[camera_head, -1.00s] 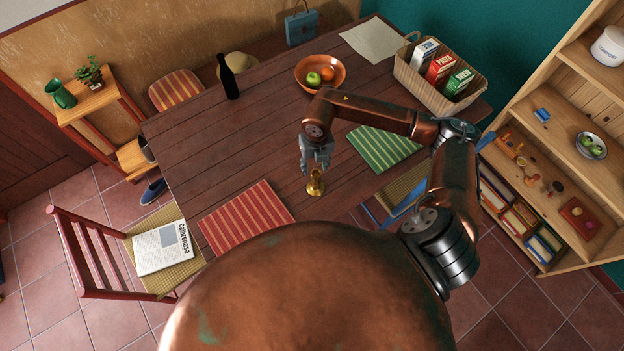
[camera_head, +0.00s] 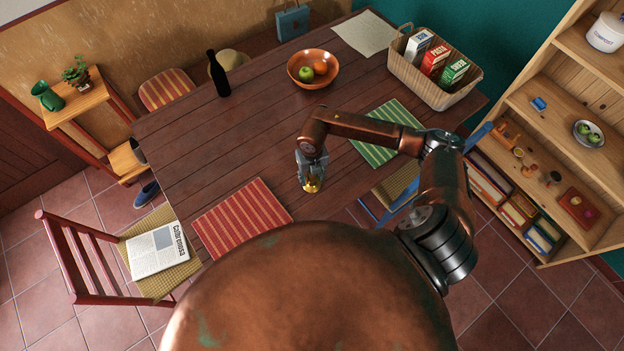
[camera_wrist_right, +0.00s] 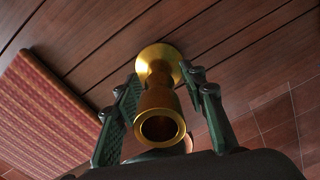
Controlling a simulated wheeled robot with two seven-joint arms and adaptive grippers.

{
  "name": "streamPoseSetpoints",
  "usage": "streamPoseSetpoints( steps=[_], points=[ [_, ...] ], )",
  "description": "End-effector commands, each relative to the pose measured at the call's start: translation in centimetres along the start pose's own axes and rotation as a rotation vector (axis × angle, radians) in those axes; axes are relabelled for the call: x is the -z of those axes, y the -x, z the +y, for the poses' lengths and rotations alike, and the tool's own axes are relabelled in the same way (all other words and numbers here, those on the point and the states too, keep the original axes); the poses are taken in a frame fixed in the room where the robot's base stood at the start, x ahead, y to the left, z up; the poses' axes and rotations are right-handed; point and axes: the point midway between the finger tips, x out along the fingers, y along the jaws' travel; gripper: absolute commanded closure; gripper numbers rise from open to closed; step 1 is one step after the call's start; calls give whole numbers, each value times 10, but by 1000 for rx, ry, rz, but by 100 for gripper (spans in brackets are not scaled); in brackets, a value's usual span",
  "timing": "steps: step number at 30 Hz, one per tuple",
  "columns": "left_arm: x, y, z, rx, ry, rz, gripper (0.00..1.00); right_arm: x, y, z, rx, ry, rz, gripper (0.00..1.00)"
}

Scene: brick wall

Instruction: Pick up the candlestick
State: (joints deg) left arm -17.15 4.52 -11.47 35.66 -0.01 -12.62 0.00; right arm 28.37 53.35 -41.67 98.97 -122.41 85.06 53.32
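The brass candlestick (camera_head: 312,187) stands on the dark wooden table (camera_head: 250,120) near its front edge, partly hidden by my right gripper (camera_head: 312,178). In the right wrist view, the candlestick (camera_wrist_right: 158,98) shows its round socket towards the camera and its wide base on the planks. The fingers of my right gripper (camera_wrist_right: 165,112) are open on either side of it, with a visible gap at each side. My left gripper is in neither view.
A red striped placemat (camera_head: 242,215) lies left of the candlestick, and a green striped one (camera_head: 385,133) lies to the right. A fruit bowl (camera_head: 327,82), a dark bottle (camera_head: 217,75) and a basket of boxes (camera_head: 404,75) stand farther back. A blue chair (camera_head: 372,212) is at the right edge.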

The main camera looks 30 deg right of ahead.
Motion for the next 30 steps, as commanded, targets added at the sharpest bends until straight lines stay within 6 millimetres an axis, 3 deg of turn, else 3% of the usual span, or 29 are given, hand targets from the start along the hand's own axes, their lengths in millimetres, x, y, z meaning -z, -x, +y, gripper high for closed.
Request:
streamPoseSetpoints(
  steps=[7, 24, 30],
  points=[
    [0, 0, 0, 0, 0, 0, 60, 0, -4, 0, -1, 1, -1, 62],
    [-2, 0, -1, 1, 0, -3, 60, 0, -4, 0, -1, 0, -1, 100],
    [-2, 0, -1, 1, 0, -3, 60, 0, -3, 1, -2, 0, -1, 100]
  ],
)
